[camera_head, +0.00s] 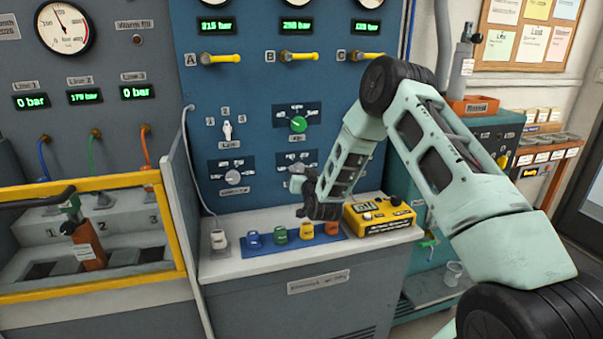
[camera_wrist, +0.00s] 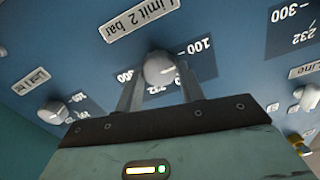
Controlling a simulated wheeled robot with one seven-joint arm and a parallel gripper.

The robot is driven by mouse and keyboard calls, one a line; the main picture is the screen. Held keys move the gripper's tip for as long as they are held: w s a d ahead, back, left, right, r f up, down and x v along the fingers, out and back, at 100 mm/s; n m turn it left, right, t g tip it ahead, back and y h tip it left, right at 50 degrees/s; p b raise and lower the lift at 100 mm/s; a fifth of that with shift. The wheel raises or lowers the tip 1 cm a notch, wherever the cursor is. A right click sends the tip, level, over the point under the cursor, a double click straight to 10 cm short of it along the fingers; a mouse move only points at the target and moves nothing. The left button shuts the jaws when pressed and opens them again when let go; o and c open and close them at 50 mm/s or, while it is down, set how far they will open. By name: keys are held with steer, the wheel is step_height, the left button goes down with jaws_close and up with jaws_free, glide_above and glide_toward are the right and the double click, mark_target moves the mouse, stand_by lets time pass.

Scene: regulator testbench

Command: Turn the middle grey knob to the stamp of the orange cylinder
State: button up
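The grey knob (camera_wrist: 160,70), under the plate "Limit 2 bar" (camera_wrist: 142,17), sits between my gripper's (camera_wrist: 161,78) two fingers in the wrist view. The fingers flank it closely; I cannot tell whether they touch it. A light pointer line shows on the knob, and numbers including 100 are around it, partly hidden by fingers.
A green knob (camera_head: 298,124) is above and another grey knob (camera_head: 232,177) left on the blue panel (camera_head: 260,90). A yellow rail (camera_head: 90,183) fronts the bay. Below my gripper are several coloured blocks on a blue mat (camera_head: 268,245) and a yellow device (camera_head: 379,216).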

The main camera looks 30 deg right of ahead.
steer(key=c, duration=0.3)
steer(key=shift+b, duration=0.3)
steer(key=m+b, duration=0.3)
steer(key=shift+d+f+m+b, duration=0.1)
steer(key=shift+f+m+b, duration=0.2)
steer(key=shift+m, duration=0.1)
steer(key=m+b, duration=0.3)
steer(key=shift+m, duration=0.3)
steer(key=m+b, duration=0.3)
steer(key=m, duration=0.1)
steer(key=shift+r, duration=0.1)
steer(key=shift+m, duration=0.3)
steer(key=o, duration=1)
steer(key=shift+r, duration=0.1)
